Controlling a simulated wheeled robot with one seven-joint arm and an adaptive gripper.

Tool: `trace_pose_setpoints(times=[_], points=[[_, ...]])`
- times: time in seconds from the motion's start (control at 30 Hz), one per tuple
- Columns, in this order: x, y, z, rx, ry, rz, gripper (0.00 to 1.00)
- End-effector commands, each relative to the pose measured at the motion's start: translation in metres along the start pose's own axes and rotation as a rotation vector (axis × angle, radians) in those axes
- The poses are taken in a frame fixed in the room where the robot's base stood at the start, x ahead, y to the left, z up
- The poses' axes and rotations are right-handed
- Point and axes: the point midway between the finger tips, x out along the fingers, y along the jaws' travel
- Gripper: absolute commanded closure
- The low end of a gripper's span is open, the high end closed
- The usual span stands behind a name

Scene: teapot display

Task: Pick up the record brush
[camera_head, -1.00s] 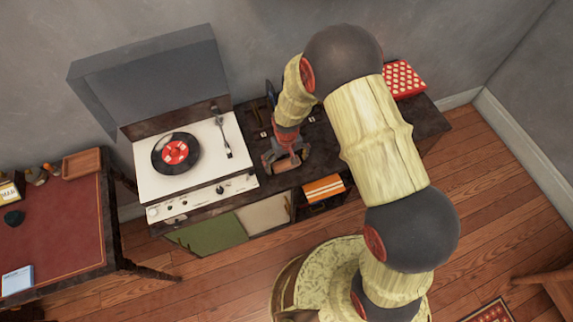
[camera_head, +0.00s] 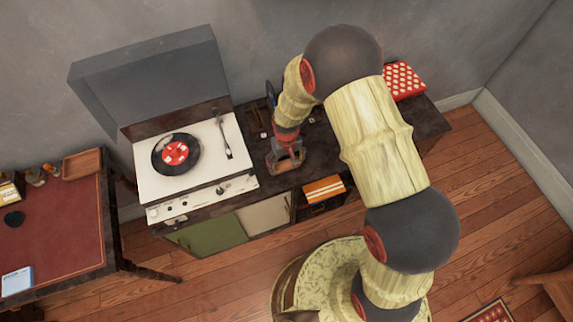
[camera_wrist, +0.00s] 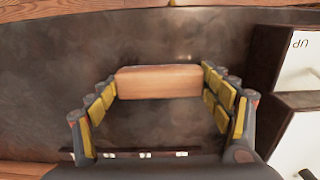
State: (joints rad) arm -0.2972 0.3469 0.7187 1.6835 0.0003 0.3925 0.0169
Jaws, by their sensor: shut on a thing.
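The record brush (camera_wrist: 158,82) is a reddish-brown wooden block, seen between my fingers in the wrist view. My gripper (camera_wrist: 160,84) is closed across its length, with the yellow finger pads against its two ends. In the head view my gripper (camera_head: 287,157) is low over the dark cabinet top, just right of the record player. The brush is mostly hidden there by my gripper. I cannot tell whether it is clear of the surface.
The white record player (camera_head: 150,187) with a black record (camera_head: 176,154) and raised lid stands close on the left. A red dotted box (camera_head: 404,80) lies at the cabinet's right back. A red-topped desk (camera_head: 65,235) is at far left.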

Motion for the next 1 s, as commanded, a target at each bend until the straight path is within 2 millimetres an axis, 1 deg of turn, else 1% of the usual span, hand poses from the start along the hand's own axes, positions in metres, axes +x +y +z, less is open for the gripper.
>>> trace_pose_setpoints(times=[0.17, 0.27, 0.37, 0.47, 0.57, 0.7, 0.77, 0.8, 1.0], points=[[-0.002, 0.000, 0.000, 0.000, 0.001, 0.000, 0.46], [-0.009, 0.000, -0.001, 0.000, 0.002, 0.000, 0.46], [-0.020, 0.000, -0.001, 0.000, 0.003, 0.000, 0.46], [-0.037, 0.000, -0.001, 0.000, 0.004, 0.000, 0.46], [-0.055, -0.012, 0.011, -0.002, 0.004, 0.000, 0.46], [-0.086, -0.031, 0.030, -0.004, 0.004, 0.000, 0.46], [-0.099, -0.038, 0.040, -0.004, 0.004, 0.000, 0.46], [-0.101, -0.046, 0.049, -0.006, 0.001, 0.000, 0.46], [-0.118, -0.075, 0.080, -0.004, 0.001, 0.000, 0.46]])
